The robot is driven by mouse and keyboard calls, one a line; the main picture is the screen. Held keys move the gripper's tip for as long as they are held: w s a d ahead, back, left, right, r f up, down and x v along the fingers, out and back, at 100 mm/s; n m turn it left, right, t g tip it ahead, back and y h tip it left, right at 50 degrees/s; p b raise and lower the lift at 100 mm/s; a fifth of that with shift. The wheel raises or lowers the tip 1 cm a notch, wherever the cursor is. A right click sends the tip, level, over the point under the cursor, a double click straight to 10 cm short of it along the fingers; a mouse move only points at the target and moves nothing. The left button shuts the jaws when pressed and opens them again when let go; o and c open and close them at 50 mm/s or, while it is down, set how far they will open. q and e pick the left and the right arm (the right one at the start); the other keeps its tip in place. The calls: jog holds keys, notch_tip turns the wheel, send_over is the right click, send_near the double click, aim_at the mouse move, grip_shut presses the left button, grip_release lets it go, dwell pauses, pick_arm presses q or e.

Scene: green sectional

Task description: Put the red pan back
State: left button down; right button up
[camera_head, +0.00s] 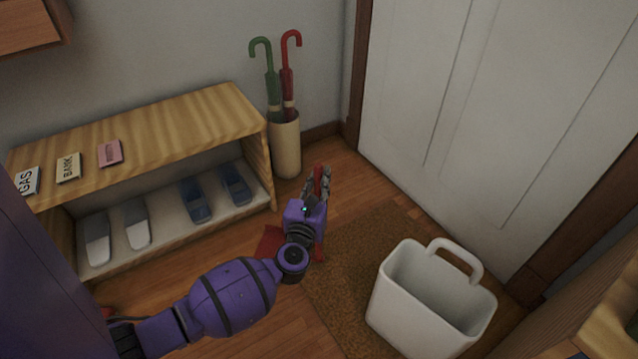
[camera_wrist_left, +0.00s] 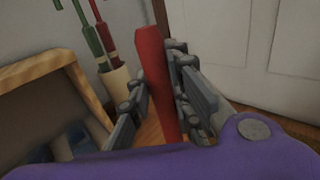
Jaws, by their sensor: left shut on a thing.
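The red pan shows only in part in the head view. A flat red piece (camera_head: 268,243) shows low beside my left wrist, and a red handle end sticks up between the fingers. In the left wrist view the red handle (camera_wrist_left: 151,60) stands between the finger pads. My left gripper (camera_head: 319,182) is shut on this handle, above the floor between the shoe shelf and the brown mat. My arm hides most of the pan, so I cannot tell whether it touches the floor. My right gripper is not in view.
A wooden shelf (camera_head: 185,119) with slippers and cards stands at the left. An umbrella stand (camera_head: 285,150) holds green and red umbrellas behind the gripper. A white handled bin (camera_head: 405,318) stands on the brown mat (camera_head: 345,265), before a white door (camera_head: 490,110).

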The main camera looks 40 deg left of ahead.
pick_arm(q)
jog(key=shift+f, duration=0.1)
jog(key=c, duration=2)
grip_release()
jog(key=shift+f, duration=0.15)
jog(key=shift+c, duration=0.2)
jog(key=o, duration=0.4)
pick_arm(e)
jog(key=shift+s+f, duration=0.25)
pick_arm(q)
jog(key=shift+r, duration=0.25)
jog(key=p+v, duration=0.2)
jog(key=v, duration=1)
jog(key=shift+p, duration=0.3)
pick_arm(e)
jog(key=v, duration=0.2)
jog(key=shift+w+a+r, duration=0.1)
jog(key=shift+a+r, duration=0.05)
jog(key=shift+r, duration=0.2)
